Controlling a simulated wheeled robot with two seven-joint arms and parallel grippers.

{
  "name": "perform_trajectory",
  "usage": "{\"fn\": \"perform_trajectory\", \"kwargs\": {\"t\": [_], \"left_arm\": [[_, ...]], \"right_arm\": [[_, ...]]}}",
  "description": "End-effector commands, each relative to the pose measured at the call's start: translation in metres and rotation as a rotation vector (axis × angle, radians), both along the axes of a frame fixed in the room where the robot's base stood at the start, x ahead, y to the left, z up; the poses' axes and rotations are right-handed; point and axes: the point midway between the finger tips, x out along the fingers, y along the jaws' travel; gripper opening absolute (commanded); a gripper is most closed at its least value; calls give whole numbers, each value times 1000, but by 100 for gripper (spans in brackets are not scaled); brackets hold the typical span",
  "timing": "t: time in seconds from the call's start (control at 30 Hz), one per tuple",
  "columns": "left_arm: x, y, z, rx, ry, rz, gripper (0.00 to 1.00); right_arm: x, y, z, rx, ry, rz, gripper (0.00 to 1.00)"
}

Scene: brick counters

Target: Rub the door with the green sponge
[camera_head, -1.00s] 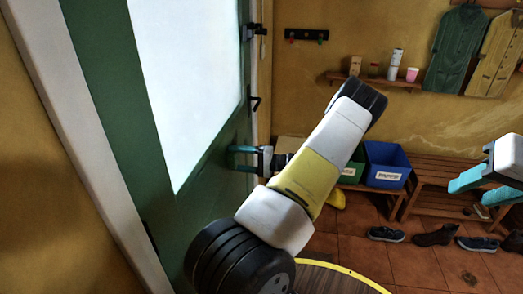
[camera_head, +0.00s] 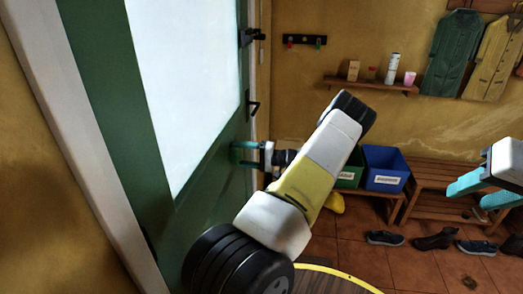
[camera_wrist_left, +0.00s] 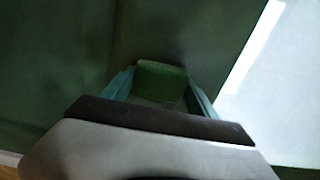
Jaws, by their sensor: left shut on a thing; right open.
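The door (camera_head: 110,90) is dark green with a large white pane, and stands on the left of the head view. My left gripper (camera_head: 243,153) is at its lower green part, below the black handle (camera_head: 254,107). In the left wrist view, the left gripper (camera_wrist_left: 160,88) is shut on the green sponge (camera_wrist_left: 160,78), whose far side faces the green door (camera_wrist_left: 60,60). The sponge looks at or very close to the surface; contact is hard to tell. In the head view the sponge is hard to make out. My right gripper (camera_head: 482,192) is open and empty at the right edge.
A green bin (camera_head: 350,175) and a blue bin (camera_head: 384,168) stand on a wooden bench (camera_head: 430,180) beyond my left arm. Several shoes lie on the tiled floor (camera_head: 350,240). A shelf (camera_head: 370,84) and hanging coats (camera_head: 452,52) are on the back wall.

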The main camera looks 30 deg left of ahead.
Motion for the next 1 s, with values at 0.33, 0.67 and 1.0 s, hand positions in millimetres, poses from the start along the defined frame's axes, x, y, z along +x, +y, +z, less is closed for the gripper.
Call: {"fn": "perform_trajectory", "kwargs": {"t": [0.33, 0.67, 1.0], "left_arm": [[14, 6, 0, 1, 0, 0, 35], [39, 15, 0, 2, 1, 1, 35], [57, 19, 0, 3, -1, -1, 35]], "right_arm": [[0, 0, 0, 0, 0, 0, 43], [0, 0, 0, 0, 0, 0, 43], [0, 0, 0, 0, 0, 0, 43]]}}
